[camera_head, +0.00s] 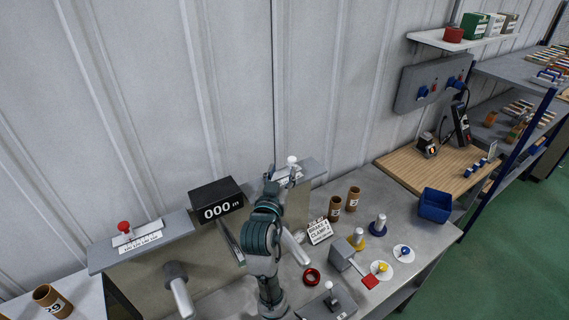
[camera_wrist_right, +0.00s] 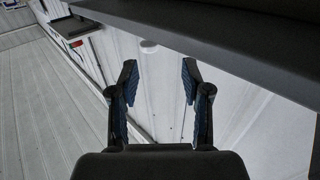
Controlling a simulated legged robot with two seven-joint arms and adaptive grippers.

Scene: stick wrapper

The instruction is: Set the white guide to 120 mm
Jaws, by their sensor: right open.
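The white guide (camera_head: 291,161) has a round white knob and sits on a pale scale (camera_head: 288,176) at the right end of the grey top ledge. My right gripper (camera_head: 281,175) is open at this scale, close to the knob; whether it touches cannot be told. My arm hides part of the scale, and its marks are too small to read. In the right wrist view my two open fingers (camera_wrist_right: 159,85) have nothing clearly between them. A black display box (camera_head: 216,201) left of the gripper reads 000. My left gripper is not in view.
A red-knobbed guide (camera_head: 124,227) stands on another scale at the left. The corrugated wall (camera_head: 130,90) is close behind the ledge.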

